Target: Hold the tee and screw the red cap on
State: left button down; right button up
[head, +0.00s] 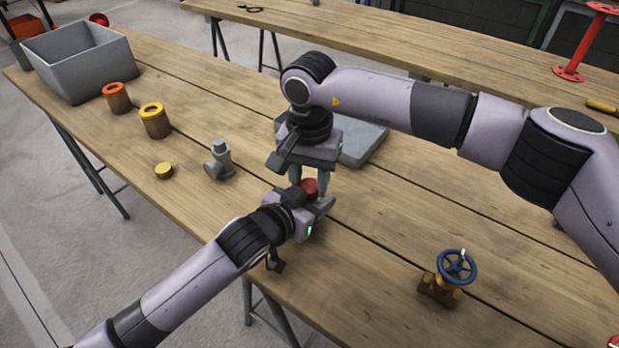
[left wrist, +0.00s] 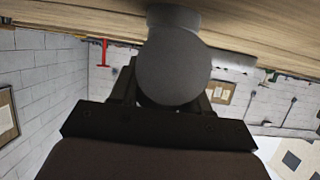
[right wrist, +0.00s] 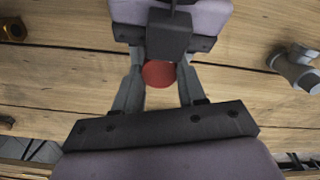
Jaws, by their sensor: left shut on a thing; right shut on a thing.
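The red cap (head: 309,187) sits between the fingers of my right gripper (head: 308,181), which points down from above and is shut on it. In the right wrist view the cap (right wrist: 158,74) shows as a red disc between the two fingers. My left gripper (head: 315,207), just below, is shut on the grey tee. In the left wrist view the tee (left wrist: 172,70) shows its round grey end close to the camera, between the fingers. The tee is mostly hidden in the head view. I cannot tell whether the cap's thread is engaged.
A second grey fitting (head: 219,162) and a yellow cap (head: 164,171) lie on the workbench (head: 380,240). Two open-topped cylinders, orange-rimmed (head: 117,100) and yellow-rimmed (head: 155,123), stand near a grey bin (head: 80,60). A grey plate (head: 362,146) lies behind my grippers. A blue-wheeled valve (head: 457,268) stands front right.

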jog(key=shift+d+f, duration=0.15)
jog(key=shift+f, duration=0.75)
dwell(0.7)
jog(key=shift+r, duration=0.4)
jog(key=shift+s+a+r, duration=0.15)
jog(key=shift+a+r, duration=0.05)
jog(key=shift+r, duration=0.3)
dwell(0.7)
